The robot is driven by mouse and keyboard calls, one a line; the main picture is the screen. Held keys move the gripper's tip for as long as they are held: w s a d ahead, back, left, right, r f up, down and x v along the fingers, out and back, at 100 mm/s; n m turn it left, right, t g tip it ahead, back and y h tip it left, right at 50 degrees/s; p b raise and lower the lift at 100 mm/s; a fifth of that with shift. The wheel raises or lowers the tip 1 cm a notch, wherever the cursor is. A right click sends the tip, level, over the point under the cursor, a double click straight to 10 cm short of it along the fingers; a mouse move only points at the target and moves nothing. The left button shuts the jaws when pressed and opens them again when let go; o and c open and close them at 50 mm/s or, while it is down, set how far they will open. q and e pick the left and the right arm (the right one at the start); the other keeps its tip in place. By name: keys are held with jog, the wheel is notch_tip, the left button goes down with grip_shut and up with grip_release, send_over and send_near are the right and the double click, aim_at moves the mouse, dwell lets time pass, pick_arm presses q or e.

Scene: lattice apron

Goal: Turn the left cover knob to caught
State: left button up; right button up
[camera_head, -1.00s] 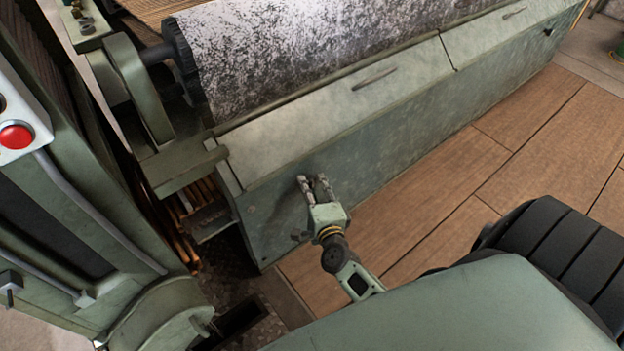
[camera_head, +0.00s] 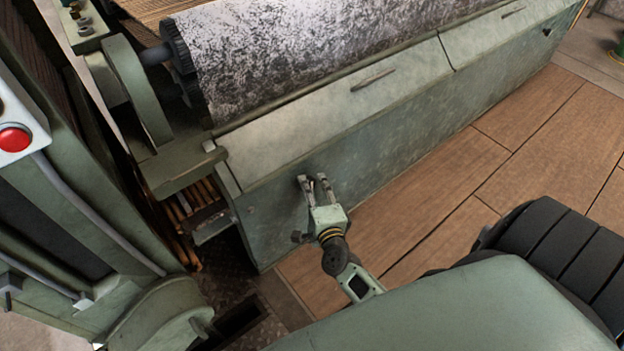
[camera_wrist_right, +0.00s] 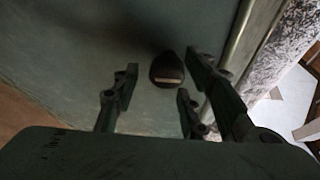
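The left cover knob (camera_wrist_right: 167,68) is a small dark round knob with a pale bar across it, on the grey-green cover face in the right wrist view. The cover's front panel (camera_head: 375,165) shows in the head view, where I cannot make out the knob near the fingers. My right gripper (camera_head: 314,180) is in front of this panel with its fingers apart. In the wrist view the right gripper (camera_wrist_right: 158,85) is open, with the knob beyond and between its fingertips, and nothing is held. I cannot tell whether the fingers touch the panel. My left gripper is not in view.
A speckled roller (camera_head: 310,45) lies above the cover, with a dark gear (camera_head: 183,60) at its left end. A machine frame with a red button (camera_head: 14,139) stands at the left.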

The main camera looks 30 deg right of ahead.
jog(key=v, duration=1.2)
jog(key=shift+w+f, duration=0.1)
